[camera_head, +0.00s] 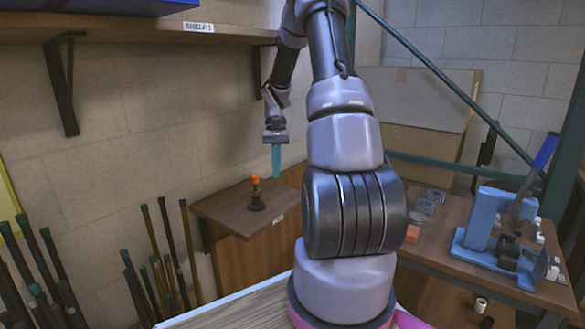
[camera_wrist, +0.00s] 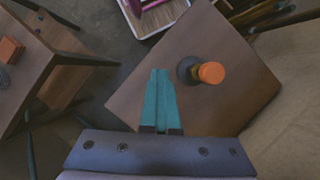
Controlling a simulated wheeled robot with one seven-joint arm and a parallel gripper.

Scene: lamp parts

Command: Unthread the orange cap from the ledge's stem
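The orange cap (camera_head: 255,180) sits on top of a short dark stem (camera_head: 256,194) that stands upright on the small brown ledge (camera_head: 217,210). In the wrist view the cap (camera_wrist: 211,73) appears from above, with the dark round base (camera_wrist: 187,70) partly hidden behind it. My gripper (camera_head: 276,176) points down, a little to the right of the cap and apart from it. In the wrist view its teal fingers (camera_wrist: 159,73) lie side by side, shut with nothing visible between them, left of the cap.
A wall shelf (camera_head: 150,32) with a dark bracket (camera_head: 66,88) is above the ledge. Several rods (camera_head: 165,240) lean at the left. The right-hand table (camera_head: 450,241) holds an orange block (camera_head: 412,233), clear jars (camera_head: 424,209) and a blue fixture (camera_head: 481,222). The ledge is otherwise clear.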

